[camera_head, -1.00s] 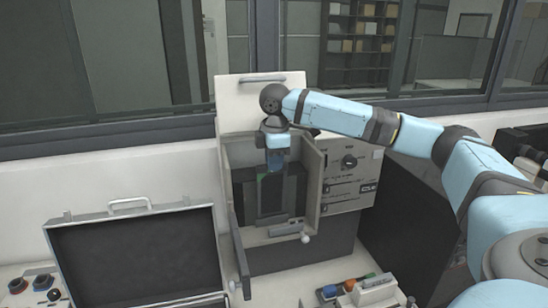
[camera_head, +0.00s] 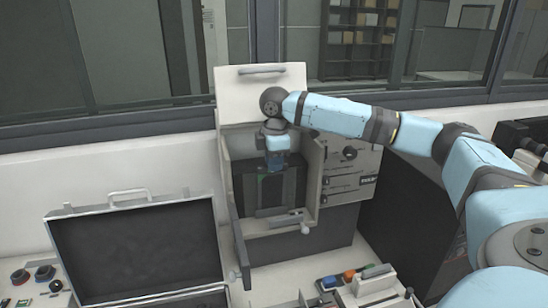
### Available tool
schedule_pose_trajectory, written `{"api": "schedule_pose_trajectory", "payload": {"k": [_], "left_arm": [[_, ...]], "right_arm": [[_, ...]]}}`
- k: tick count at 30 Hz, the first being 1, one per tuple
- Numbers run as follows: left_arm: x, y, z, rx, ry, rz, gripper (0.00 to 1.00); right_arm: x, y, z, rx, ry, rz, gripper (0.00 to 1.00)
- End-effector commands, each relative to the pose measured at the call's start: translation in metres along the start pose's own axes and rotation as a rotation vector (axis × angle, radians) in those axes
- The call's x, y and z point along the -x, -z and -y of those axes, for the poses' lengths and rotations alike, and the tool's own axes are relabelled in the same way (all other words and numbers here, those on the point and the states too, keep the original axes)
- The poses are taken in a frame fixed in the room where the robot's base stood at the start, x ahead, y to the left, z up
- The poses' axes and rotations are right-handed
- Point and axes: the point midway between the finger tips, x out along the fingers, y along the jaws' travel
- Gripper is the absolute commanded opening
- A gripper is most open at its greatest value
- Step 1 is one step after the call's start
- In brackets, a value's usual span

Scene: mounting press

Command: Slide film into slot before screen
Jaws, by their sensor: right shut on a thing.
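The press (camera_head: 317,185) is a pale open-fronted box with a dark inside, its lid (camera_head: 262,92) raised and its door (camera_head: 240,245) swung open at the left. My right gripper (camera_head: 275,168) points down into the box opening and is shut on a dark, thin panel that looks like the film (camera_head: 272,192). A small green mark shows near the gripper's tip. The film hangs upright against a dark background, so its edges are hard to tell. I cannot make out the slot or the screen clearly. My left gripper is not in view.
A black-lined open case (camera_head: 135,250) stands at the left front. A control panel (camera_head: 350,175) is on the press's right side. A small block with coloured parts (camera_head: 350,280) sits at the front right. Knobs (camera_head: 45,273) are at the far left.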

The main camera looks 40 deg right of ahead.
Motion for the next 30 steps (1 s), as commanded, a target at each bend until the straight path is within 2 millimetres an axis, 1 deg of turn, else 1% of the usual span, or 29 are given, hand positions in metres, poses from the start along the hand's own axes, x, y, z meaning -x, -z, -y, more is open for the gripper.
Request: {"api": "schedule_pose_trajectory", "payload": {"k": [5, 6, 9, 17, 20, 23, 26, 30], "left_arm": [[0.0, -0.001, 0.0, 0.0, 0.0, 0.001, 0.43], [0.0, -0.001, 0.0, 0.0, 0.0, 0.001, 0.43], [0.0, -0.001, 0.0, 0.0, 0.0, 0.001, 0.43], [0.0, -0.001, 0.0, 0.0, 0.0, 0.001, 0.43], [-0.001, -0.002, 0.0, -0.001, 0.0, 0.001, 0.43], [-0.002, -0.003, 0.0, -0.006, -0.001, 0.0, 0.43], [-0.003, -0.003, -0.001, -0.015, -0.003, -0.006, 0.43], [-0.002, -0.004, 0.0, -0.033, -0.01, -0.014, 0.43]], "right_arm": [[0.0, 0.0, 0.0, 0.0, 0.0, 0.0, 0.0], [0.0, 0.0, 0.0, 0.0, 0.0, -0.001, 0.25], [0.0, 0.0, 0.0, 0.0, 0.0, 0.0, 0.46], [0.0, 0.0, 0.0, 0.0, 0.0, 0.0, 0.46], [0.005, 0.0, 0.0, 0.0, -0.001, -0.001, 0.46], [0.016, 0.001, 0.0, 0.0, -0.001, -0.003, 0.46], [0.036, 0.001, 0.0, 0.001, -0.003, -0.003, 0.46], [0.069, 0.002, 0.0, 0.001, -0.003, -0.005, 0.46]]}}
